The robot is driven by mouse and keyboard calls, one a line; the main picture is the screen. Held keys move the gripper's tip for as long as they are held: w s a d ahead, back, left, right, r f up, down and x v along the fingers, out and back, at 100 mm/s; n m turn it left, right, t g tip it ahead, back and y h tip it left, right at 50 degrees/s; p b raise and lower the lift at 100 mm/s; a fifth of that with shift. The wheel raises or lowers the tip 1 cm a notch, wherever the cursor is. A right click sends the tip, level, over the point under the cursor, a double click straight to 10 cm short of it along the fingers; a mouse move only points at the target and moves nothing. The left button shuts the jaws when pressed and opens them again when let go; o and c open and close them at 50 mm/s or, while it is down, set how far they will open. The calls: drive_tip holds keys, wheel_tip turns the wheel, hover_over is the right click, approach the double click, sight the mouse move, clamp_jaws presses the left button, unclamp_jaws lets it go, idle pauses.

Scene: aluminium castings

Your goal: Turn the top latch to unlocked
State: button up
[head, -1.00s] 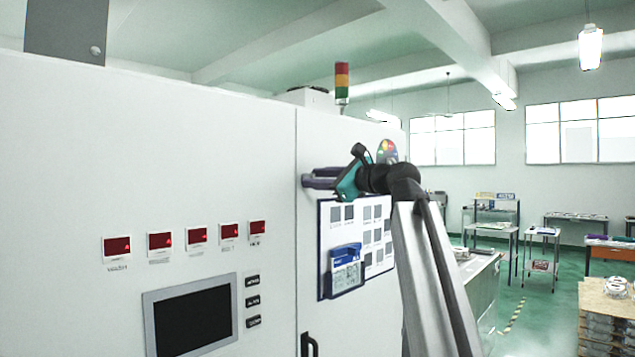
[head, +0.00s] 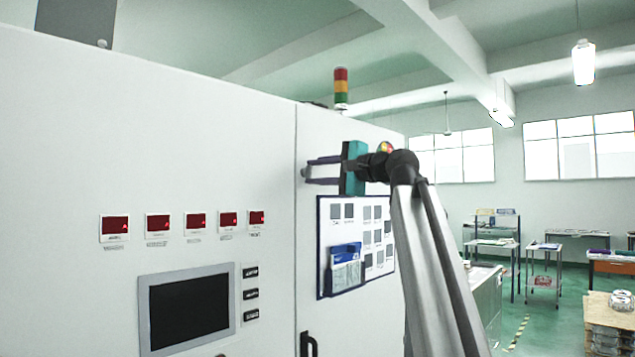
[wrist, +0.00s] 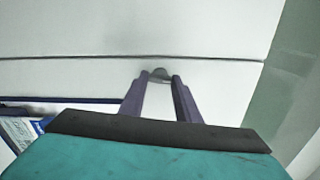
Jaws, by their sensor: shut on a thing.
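The top latch (head: 305,172) is a small grey knob on the white cabinet door, at the door's left edge near the seam. In the wrist view the latch (wrist: 160,74) shows between the tips of my two purple fingers. My gripper (head: 310,171) comes at it from the right, with one finger above and one below, and is shut on it. The fingers hide part of the latch, so I cannot tell which way it is turned. The gripper's teal body stands upright in the head view.
Below my gripper a document board (head: 357,245) with a blue-and-white holder (head: 346,267) is on the door. A black handle (head: 308,344) sits lower down. A screen (head: 190,310) and red displays are on the left panel. Tables stand far right.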

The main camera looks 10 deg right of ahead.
drive_tip(key=shift+n+b, duration=0.45)
drive_tip(key=shift+n, duration=0.25)
drive_tip(key=o, duration=1)
drive_tip(key=shift+o, duration=0.2)
drive_tip(key=p+v, duration=0.1)
drive_tip(key=v, duration=1.3)
drive_tip(key=shift+w, duration=0.1)
